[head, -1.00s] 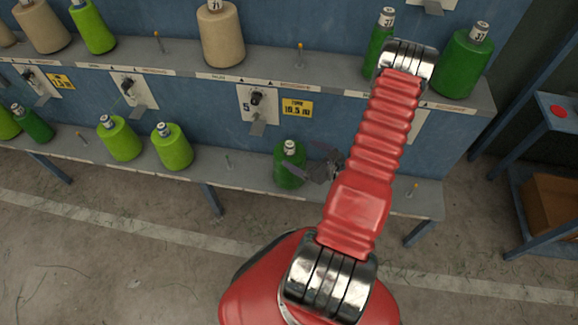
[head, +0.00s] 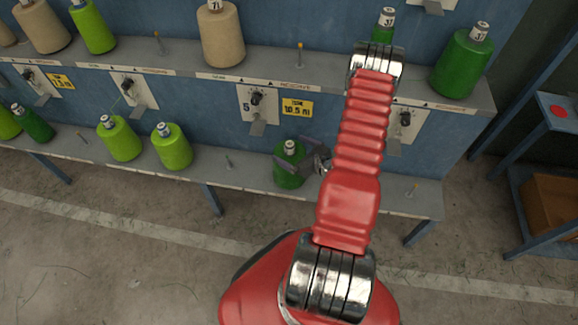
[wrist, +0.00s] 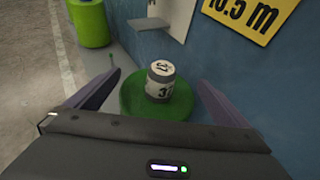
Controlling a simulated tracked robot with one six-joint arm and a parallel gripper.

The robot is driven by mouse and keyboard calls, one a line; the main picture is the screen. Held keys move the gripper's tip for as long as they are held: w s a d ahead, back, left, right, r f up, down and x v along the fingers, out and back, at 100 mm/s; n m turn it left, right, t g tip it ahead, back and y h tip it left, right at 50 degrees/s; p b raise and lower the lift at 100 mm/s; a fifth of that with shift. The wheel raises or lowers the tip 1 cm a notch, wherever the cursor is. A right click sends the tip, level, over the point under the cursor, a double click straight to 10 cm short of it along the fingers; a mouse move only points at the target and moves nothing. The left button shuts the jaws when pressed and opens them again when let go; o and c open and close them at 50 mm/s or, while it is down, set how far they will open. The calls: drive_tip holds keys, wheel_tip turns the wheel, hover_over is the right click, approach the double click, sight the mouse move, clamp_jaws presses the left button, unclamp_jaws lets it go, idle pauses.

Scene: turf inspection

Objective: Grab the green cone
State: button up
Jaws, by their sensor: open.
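A dark green cone (head: 289,175) with a white top stands on the lower shelf, below the yellow 10.5 m label. In the wrist view the green cone (wrist: 160,99) shows from above, its white cap marked 37. My gripper (head: 291,165) is open at the cone. In the wrist view the fingers of my gripper (wrist: 145,92) lie one on each side of the cone, with the cone between them. The lower part of the cone is hidden by the gripper body in the wrist view, and I cannot tell whether the fingers touch it.
Lime green cones (head: 171,147) stand farther left on the lower shelf (head: 240,182). The upper shelf (head: 270,79) holds a beige cone (head: 221,35) and a larger dark green cone (head: 463,62). Thin pegs (head: 229,160) rise from bare shelf spots. A blue side table (head: 556,112) stands at right.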

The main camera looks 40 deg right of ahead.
drive_tip(key=shift+w+f, duration=0.3)
drive_tip(key=shift+w, duration=0.35)
drive_tip(key=shift+c, duration=0.5)
